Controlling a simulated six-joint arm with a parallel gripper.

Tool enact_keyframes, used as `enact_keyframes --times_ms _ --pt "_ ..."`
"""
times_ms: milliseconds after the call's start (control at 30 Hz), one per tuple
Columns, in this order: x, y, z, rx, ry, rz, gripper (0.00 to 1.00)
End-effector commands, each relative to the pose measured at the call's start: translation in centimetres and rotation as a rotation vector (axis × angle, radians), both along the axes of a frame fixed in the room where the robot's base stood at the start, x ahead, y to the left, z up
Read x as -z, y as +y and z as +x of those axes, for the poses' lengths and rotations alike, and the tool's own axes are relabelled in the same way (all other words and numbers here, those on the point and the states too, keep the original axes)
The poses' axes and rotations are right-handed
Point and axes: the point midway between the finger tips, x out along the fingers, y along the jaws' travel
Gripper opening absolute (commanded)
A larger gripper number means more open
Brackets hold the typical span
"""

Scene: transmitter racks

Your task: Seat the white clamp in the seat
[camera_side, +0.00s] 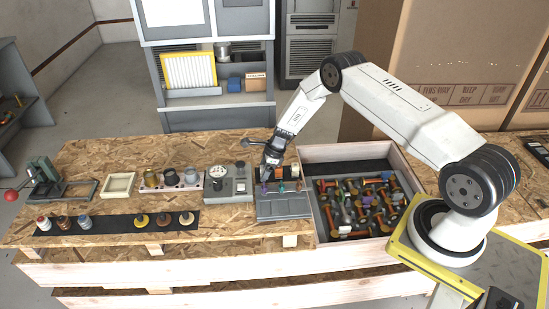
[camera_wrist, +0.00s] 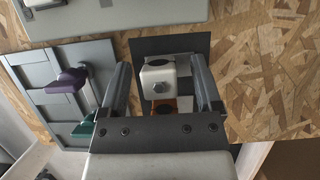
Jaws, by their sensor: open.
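A white block with a dark round opening and a grey bolt, which looks like the white clamp (camera_wrist: 158,76), stands on a dark mat in the wrist view. An orange piece (camera_wrist: 184,104) is right by it. My gripper (camera_wrist: 160,66) is open, one finger on each side of the white block, with gaps showing. In the side view my gripper (camera_side: 270,162) is over the back of the grey slotted plate (camera_side: 285,208); the white block is hard to make out there. The plate (camera_wrist: 50,88) carries a purple piece (camera_wrist: 66,82) and a teal piece (camera_wrist: 82,130). Which part is the seat, I cannot tell.
A wooden bin (camera_side: 309,213) of mixed coloured parts stands right of the plate. A grey box with a gauge (camera_side: 228,185) stands close on its left. Several small pots, a cream tray (camera_side: 119,186) and a hand press (camera_side: 45,180) are farther left.

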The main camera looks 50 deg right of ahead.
Motion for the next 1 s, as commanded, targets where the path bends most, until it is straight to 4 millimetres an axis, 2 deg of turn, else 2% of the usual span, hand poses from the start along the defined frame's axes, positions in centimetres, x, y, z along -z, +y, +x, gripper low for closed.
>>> enact_keyframes --times_ms 467,700,733,1000 --pt "-0.02 0.01 0.01 0.000 0.000 0.000 0.82" --pt "-0.03 0.00 0.01 0.000 0.000 0.000 0.06" --pt "-0.03 0.00 0.01 0.000 0.000 0.000 0.00" --pt "-0.05 0.00 0.03 0.000 -0.001 -0.001 0.00"
